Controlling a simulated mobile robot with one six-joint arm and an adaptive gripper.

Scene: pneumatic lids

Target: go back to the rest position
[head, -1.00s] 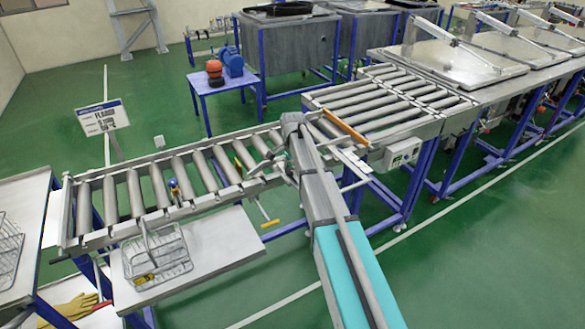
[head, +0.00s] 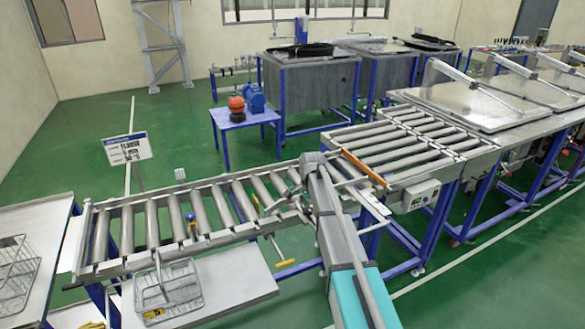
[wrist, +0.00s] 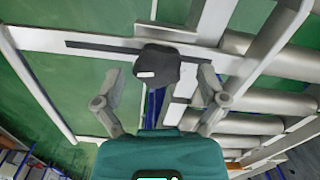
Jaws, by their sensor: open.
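My gripper (wrist: 159,74) is open in the wrist view, its two grey fingers spread apart. A dark block with a small white label shows between and beyond the fingertips; I cannot tell whether it touches them. In the head view my arm reaches from the bottom right up to the roller conveyor (head: 130,215), and the gripper end is small and partly hidden by the arm. The wrist view shows conveyor rollers (wrist: 275,102) and pale frame rails close by on the right. No object is visibly held.
A wire basket (head: 168,288) stands on a side shelf in front of the conveyor; another basket (head: 16,272) is at far left. An orange bar (head: 364,168) and a control box (head: 413,196) are right of my arm. Lidded tanks stand behind. Green floor is clear at lower right.

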